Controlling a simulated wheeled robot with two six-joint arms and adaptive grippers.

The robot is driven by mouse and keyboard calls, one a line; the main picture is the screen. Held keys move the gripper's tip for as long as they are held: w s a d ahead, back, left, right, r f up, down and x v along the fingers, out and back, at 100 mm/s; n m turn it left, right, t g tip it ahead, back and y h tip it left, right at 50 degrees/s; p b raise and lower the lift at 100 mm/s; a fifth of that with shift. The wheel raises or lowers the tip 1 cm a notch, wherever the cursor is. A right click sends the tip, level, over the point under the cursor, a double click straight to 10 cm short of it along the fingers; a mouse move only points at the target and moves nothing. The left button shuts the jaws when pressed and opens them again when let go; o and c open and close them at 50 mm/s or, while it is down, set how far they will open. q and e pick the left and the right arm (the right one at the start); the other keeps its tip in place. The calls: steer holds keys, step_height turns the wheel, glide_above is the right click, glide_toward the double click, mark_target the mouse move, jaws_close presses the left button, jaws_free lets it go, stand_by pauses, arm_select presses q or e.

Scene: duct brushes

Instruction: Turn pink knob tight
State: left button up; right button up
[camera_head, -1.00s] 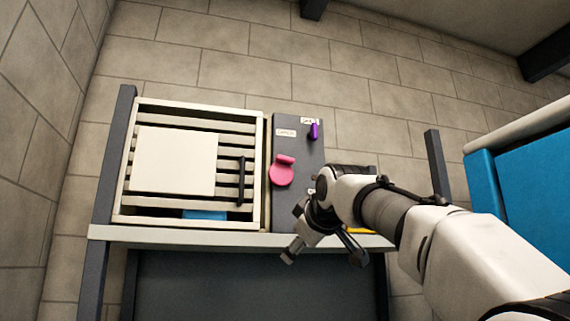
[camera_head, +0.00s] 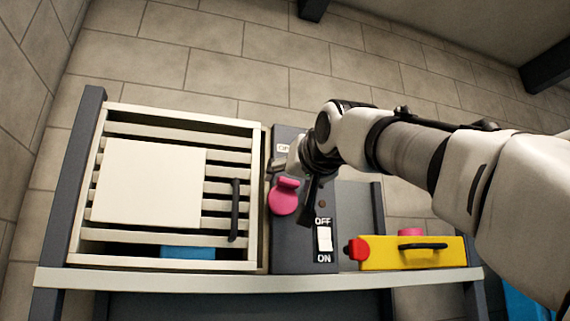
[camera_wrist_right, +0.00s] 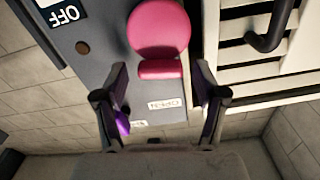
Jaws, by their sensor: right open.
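The pink knob (camera_head: 284,197) is a round disc with a raised grip bar, on the dark grey panel (camera_head: 290,248) beside the slatted vent. In the right wrist view the pink knob (camera_wrist_right: 160,35) is at the top, its bar facing the fingers. My right gripper (camera_head: 290,172) is at the knob's upper edge in the head view, its fingers partly hidden by the wrist. In the right wrist view my right gripper (camera_wrist_right: 160,80) is open, its fingers on either side of the line to the knob, with nothing between them. My left gripper is not in view.
A slatted vent (camera_head: 228,143) with a black handle stands left of the panel. An OFF/ON switch (camera_head: 324,239) sits below right. A yellow tool (camera_head: 400,261) with a red end lies on the shelf (camera_head: 200,283).

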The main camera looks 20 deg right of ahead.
steer(key=shift+w, duration=0.35)
steer(key=shift+s, duration=0.4)
steer(key=shift+c, duration=1.3)
steer(key=c, duration=0.9)
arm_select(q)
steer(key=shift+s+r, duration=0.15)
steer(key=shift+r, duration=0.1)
